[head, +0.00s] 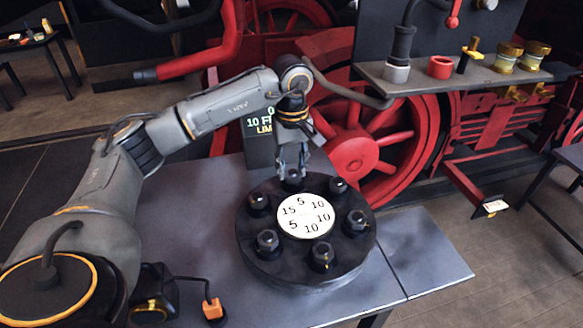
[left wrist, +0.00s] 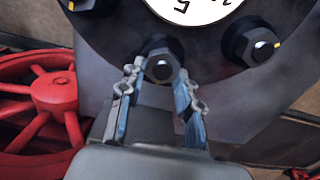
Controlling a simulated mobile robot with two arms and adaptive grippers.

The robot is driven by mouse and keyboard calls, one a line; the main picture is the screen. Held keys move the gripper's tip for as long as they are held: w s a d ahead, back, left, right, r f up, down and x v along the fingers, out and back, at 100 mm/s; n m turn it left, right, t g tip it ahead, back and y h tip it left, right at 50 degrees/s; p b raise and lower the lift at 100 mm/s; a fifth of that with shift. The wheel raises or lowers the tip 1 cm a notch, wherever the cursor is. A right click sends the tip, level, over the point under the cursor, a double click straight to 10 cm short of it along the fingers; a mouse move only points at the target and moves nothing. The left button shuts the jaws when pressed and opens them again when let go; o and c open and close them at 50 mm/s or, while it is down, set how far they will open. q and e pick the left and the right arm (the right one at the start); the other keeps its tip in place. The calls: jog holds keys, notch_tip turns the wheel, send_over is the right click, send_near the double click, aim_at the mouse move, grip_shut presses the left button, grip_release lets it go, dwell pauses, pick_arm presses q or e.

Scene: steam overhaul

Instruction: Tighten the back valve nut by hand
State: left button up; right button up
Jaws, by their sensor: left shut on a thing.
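The black round valve cover (head: 262,270) lies on the grey bench, with several dark hex nuts around a white numbered disc (head: 306,216). The back valve nut (head: 293,178) is at the far edge of the cover. My left gripper (head: 291,168) reaches down onto it from above and behind. In the left wrist view the two fingers (left wrist: 158,76) stand on either side of the back nut (left wrist: 163,64) and are shut on it. The fingers partly hide the nut in the head view. My right gripper is in neither view.
A dark display (head: 258,125) with lit text stands behind the cover. A shelf (head: 440,80) with a red ring and brass fittings is at the back right. Red wheels (head: 353,150) stand behind the bench. The bench's right part (head: 425,255) is clear.

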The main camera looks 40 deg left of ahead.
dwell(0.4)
pick_arm(q)
jog(key=o, duration=1.2)
jog(key=shift+c, duration=0.2)
jog(key=shift+r, duration=0.1)
notch_tip(320, 180, up, 12)
